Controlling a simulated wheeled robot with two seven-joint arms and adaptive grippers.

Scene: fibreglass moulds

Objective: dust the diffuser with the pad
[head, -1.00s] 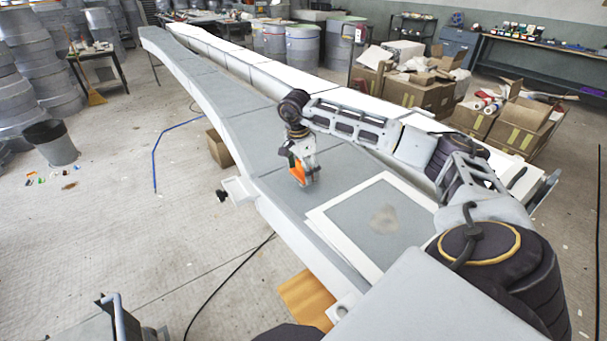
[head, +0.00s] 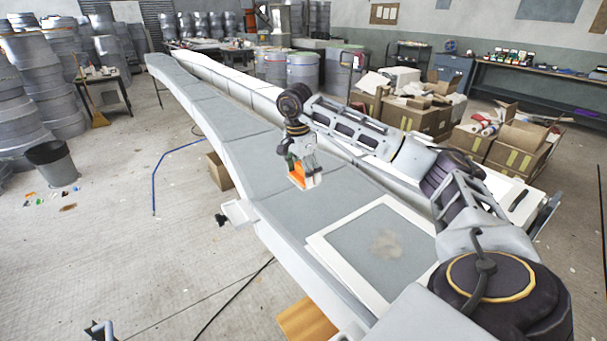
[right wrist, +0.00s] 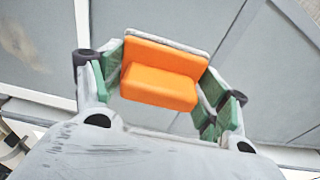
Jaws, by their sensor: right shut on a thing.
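The diffuser (head: 352,232) appears to be the flat grey panel in a white frame, lying on the near end of the long grey mould. A brownish dusty patch shows near its middle. My right gripper (head: 303,163) is beyond the panel's far left corner, over the mould. It is shut on the pad (head: 299,177), an orange block with a pale base. In the right wrist view the orange pad (right wrist: 160,76) sits between the green-lined fingers. The pad is apart from the diffuser; any gap beneath it is hard to judge. My left gripper is out of view.
The long grey mould (head: 215,110) runs away to the back left. A small white ledge (head: 240,212) juts from its left side. Cardboard boxes (head: 510,150) stand on the right, a dark bin (head: 52,163) on the left. The floor left of the mould is mostly open.

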